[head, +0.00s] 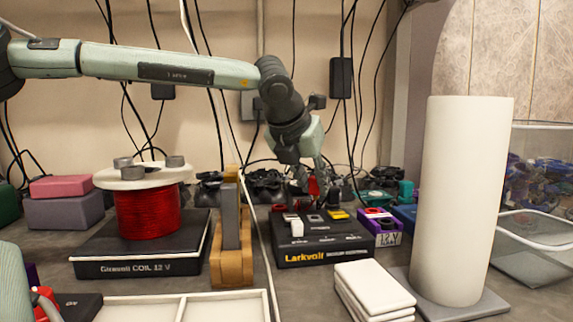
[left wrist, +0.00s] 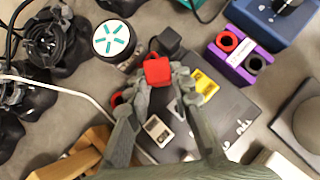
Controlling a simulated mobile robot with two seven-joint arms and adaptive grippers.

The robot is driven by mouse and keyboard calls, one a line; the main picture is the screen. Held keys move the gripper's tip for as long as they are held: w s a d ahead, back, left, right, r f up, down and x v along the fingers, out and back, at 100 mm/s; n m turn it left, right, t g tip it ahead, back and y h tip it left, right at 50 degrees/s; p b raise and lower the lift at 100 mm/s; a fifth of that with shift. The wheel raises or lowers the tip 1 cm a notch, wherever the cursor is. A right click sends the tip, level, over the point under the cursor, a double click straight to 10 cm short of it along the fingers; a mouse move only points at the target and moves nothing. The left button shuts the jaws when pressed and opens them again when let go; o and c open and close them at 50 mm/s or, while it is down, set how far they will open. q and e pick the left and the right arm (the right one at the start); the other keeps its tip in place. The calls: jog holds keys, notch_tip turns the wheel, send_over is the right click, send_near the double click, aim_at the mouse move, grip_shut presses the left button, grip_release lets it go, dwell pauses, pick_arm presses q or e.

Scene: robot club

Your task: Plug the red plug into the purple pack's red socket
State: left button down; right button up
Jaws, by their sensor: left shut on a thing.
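My left gripper (head: 312,187) reaches down from above and is shut on the red plug (head: 314,186), above the back part of the black Larkvolt box. In the left wrist view the red plug (left wrist: 157,70) sits between the fingertips (left wrist: 158,80). The purple pack (head: 387,231) stands right of the Larkvolt box, apart from the gripper. In the left wrist view the purple pack (left wrist: 240,57) lies to the right, with its red socket (left wrist: 227,41) beside a black socket (left wrist: 253,63). The red socket looks uncovered. My right gripper is not in view.
The Larkvolt box (head: 325,249) carries white, grey and yellow parts. A tall white cylinder (head: 462,200) stands at right, behind a white stack (head: 375,287). A wooden stand (head: 232,262) and a red coil (head: 148,212) are at left. A blue box (left wrist: 275,20) adjoins the pack.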

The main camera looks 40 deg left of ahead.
pick_arm(q)
jog(key=w+d+m+h, duration=0.1)
jog(key=w+d+m+h+p, duration=0.1)
jog(key=m, duration=0.1)
jog(key=d+m+h, duration=0.1)
jog(key=d+m, duration=0.1)
jog(key=shift+w+r+p, duration=0.4)
jog(key=w+d+m+h+p, duration=0.1)
jog(key=w+d+r+m+h, duration=0.1)
jog(key=m, duration=0.1)
jog(key=w+d+r+m+g+h+p, duration=0.1)
jog(key=w+m, duration=0.1)
jog(key=shift+d+r+h+p, duration=0.25)
jog(key=shift+h+p, duration=0.05)
jog(key=shift+w+d+r+m, duration=0.2)
jog(key=shift+w+m, duration=0.1)
jog(key=shift+w, duration=0.05)
send_near(378, 210)
jog(key=shift+g, duration=0.3)
jog(key=shift+w+d+f, duration=0.5)
jog(key=shift+w+f, duration=0.2)
jog(key=shift+w, duration=0.15)
jog(key=shift+w+d+f, duration=0.55)
jog(key=shift+w+f, duration=0.1)
jog(key=shift+w, duration=0.15)
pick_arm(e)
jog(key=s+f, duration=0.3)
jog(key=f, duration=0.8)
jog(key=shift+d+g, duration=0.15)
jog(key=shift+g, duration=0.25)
